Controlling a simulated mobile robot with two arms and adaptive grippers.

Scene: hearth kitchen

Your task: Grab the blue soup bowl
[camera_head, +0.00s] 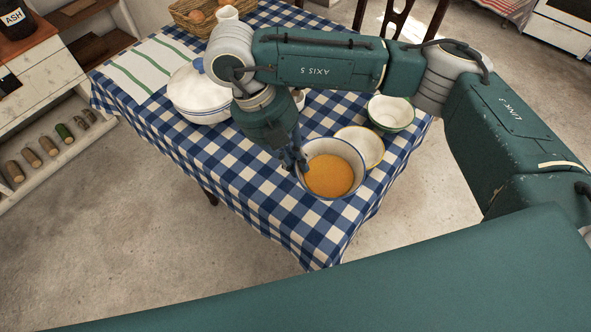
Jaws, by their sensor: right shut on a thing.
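The blue-rimmed white soup bowl (338,148) holds orange soup and stands near the front right edge of the table. My right gripper (296,165) points down at the bowl's left rim and is shut on it. The fingertips are small and dark in this view, and the arm partly hides the table behind them. The bowl looks level. Whether it is lifted off the cloth cannot be told. My left gripper is not in view.
A yellow-rimmed bowl (372,143) sits right behind the soup bowl, and a green-rimmed bowl (391,112) beyond it. A white lidded pot (199,98), a striped towel (150,68) and an egg basket (183,18) are farther left. The checked cloth (262,205) in front is clear.

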